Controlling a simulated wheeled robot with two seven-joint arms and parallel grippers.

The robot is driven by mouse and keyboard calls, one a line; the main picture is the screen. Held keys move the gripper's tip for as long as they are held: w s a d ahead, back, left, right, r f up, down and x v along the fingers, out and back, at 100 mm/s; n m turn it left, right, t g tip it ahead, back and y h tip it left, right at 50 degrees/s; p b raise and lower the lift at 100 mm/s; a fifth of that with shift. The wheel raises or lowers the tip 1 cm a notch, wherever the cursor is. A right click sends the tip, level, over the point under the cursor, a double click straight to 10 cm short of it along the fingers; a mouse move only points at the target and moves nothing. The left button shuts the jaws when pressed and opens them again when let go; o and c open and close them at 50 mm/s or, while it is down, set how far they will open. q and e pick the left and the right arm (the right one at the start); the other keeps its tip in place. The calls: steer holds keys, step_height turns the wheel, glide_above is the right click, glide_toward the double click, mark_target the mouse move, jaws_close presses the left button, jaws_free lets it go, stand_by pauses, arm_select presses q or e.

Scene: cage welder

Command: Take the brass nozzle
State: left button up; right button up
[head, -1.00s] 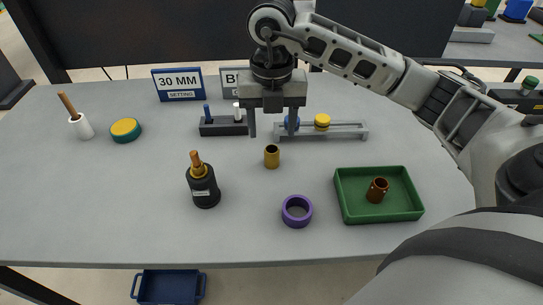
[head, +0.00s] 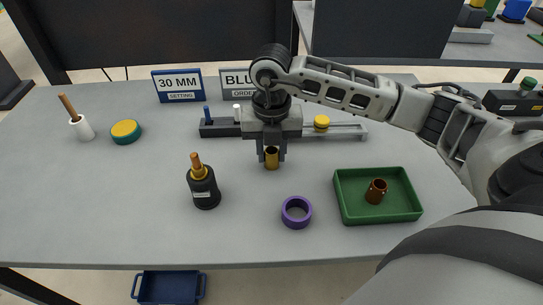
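The brass nozzle (head: 272,160) is a small hollow gold-brown cylinder standing upright on the grey table, near the middle of the head view. My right gripper (head: 271,157) points down over it, with one finger on each side. The fingers are close against its sides and look shut on it. The nozzle appears to be still at table level. The fingers hide part of its sides. My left gripper is not in view.
A green tray (head: 347,211) holding a copper-brown cup (head: 376,191) is at right. A purple ring (head: 296,212) and a black bottle-like holder (head: 204,188) stand nearer the front. A rack with pegs (head: 222,129) and a grey rail (head: 350,130) lie behind the gripper.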

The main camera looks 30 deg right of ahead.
steer(key=shift+c, duration=0.9)
steer(key=shift+r, duration=0.15)
